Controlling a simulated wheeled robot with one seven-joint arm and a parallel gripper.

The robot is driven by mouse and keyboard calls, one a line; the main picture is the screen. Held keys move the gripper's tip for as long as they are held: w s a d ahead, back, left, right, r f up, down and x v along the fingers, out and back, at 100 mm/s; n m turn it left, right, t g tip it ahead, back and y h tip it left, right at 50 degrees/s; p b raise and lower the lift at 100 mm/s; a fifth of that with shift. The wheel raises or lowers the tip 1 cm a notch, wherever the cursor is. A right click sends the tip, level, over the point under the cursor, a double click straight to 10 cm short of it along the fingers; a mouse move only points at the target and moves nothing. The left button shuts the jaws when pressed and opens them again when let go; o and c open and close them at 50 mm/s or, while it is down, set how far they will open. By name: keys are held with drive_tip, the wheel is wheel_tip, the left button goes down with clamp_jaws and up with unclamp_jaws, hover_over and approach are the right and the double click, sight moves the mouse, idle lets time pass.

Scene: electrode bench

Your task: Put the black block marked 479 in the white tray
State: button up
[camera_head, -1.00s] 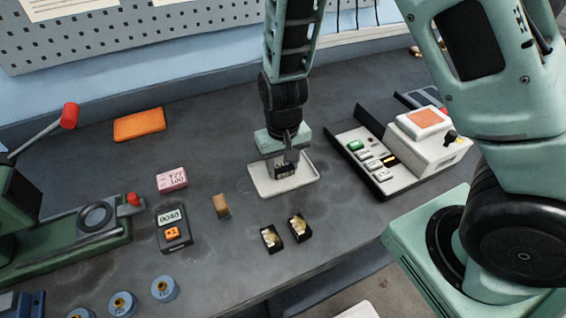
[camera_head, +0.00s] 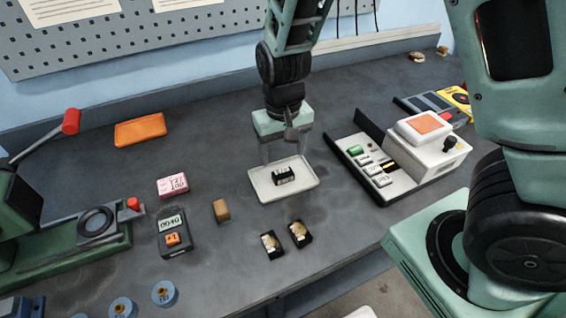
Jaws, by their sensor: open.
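The black block (camera_head: 285,176) lies in the white tray (camera_head: 258,192), near its middle. White markings show on it, but they are too small to read. My gripper (camera_head: 282,155) is open and empty above the tray's back part, with its two fingers apart. The block lies in front of and below the fingers, and it looks clear of them.
A grey and white device with an orange top (camera_head: 424,124) stands right of the tray. Two black boxes with gold contents (camera_head: 300,234) and a brown block (camera_head: 221,211) lie in front. A green lever press (camera_head: 90,235) stands at left.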

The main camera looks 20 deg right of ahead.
sight(283, 173)
wheel_tip(283, 173, up, 5)
drive_tip(key=s+a+r+n, duration=0.3)
drive_tip(key=s+n, duration=0.1)
drive_tip(key=s, duration=0.5)
drive_tip(key=s+a+r+n, duration=0.3)
drive_tip(key=s+n, duration=0.1)
drive_tip(key=s, duration=0.6)
drive_tip(key=shift+a+r+y, duration=0.15)
drive_tip(key=shift+r+y, duration=0.15)
drive_tip(key=shift+r, duration=0.1)
